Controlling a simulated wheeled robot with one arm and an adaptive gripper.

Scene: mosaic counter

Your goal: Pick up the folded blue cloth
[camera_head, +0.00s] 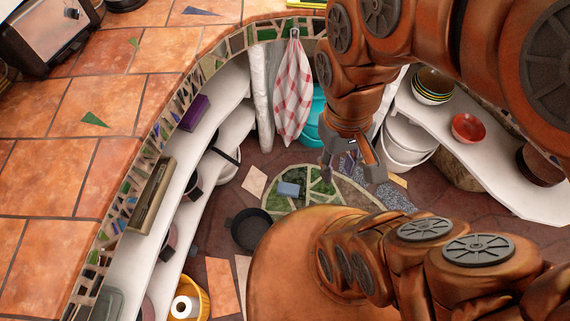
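A small blue block-like shape (289,189), which looks like the folded blue cloth, lies on the round green mosaic patch of the floor. My gripper (350,178) points down at the end of my orange arm, to the right of the cloth in the picture. Its two fingers are apart and I see nothing between them. I cannot tell how high it is above the floor. The cloth is in full view and the gripper does not touch it.
A tiled counter (90,120) curves along the left, with loaded white shelves (225,90) beneath. A red-checked towel (293,90) hangs at the back. A dark pan (250,230) lies near the cloth. White shelves (480,150) with bowls (467,128) stand at right.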

